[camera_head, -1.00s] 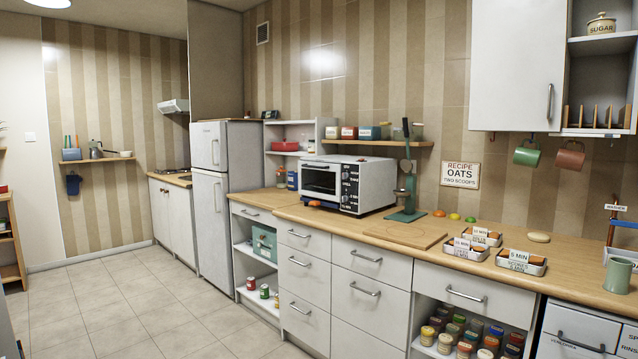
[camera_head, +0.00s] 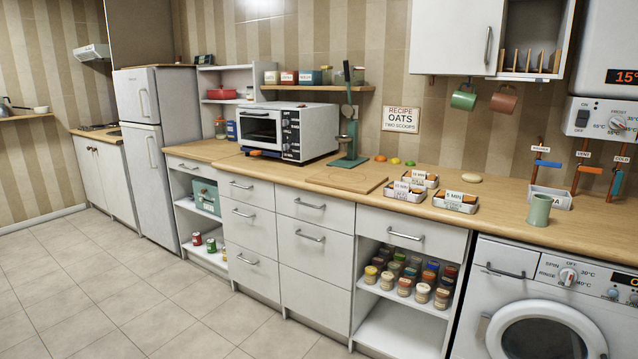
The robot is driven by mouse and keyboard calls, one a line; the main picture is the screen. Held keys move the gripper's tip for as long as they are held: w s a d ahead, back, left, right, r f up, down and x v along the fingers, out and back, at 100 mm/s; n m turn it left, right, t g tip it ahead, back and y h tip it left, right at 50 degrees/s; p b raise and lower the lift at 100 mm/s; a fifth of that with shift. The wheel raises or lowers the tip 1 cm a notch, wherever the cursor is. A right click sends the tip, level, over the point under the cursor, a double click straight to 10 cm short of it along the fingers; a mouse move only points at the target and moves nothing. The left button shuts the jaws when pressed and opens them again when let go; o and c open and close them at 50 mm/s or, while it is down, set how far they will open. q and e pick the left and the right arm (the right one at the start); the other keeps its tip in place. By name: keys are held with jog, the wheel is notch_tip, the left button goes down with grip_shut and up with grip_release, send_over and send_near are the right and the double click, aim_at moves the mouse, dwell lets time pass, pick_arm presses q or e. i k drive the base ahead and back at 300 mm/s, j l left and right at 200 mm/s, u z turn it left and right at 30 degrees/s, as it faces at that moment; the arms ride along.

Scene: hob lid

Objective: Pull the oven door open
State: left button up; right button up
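A white countertop oven (camera_head: 289,131) stands on the wooden counter, left of the middle of the view. Its front door (camera_head: 261,129) has a dark window and looks shut, with a light handle bar along the top. A dark control panel with knobs is at the right of the door. A small orange thing (camera_head: 255,153) lies at the oven's lower front left. Neither of my grippers is in view.
A green stand (camera_head: 348,158) is right of the oven, with a wooden board (camera_head: 346,183) in front. Labelled trays (camera_head: 405,191) and a green mug (camera_head: 540,209) stand further right. Drawers (camera_head: 247,217) line the counter front. The tiled floor (camera_head: 120,291) is clear.

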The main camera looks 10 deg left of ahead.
aim_at(255, 129)
jog(key=i+j+u, duration=0.15)
jog(key=i+u, duration=0.2)
jog(key=i, duration=0.3)
jog(key=i+l+u, duration=0.1)
jog(key=i+u, duration=0.25)
jog(key=i, duration=0.35)
jog(key=i+l+u, duration=0.2)
jog(key=i+u, duration=0.15)
jog(key=i, duration=0.3)
jog(key=i+j+u, duration=0.1)
jog(key=i+u, duration=0.2)
jog(key=i, duration=0.45)
jog(key=i+l+u, duration=0.1)
jog(key=i+u, duration=0.15)
jog(key=i, duration=0.45)
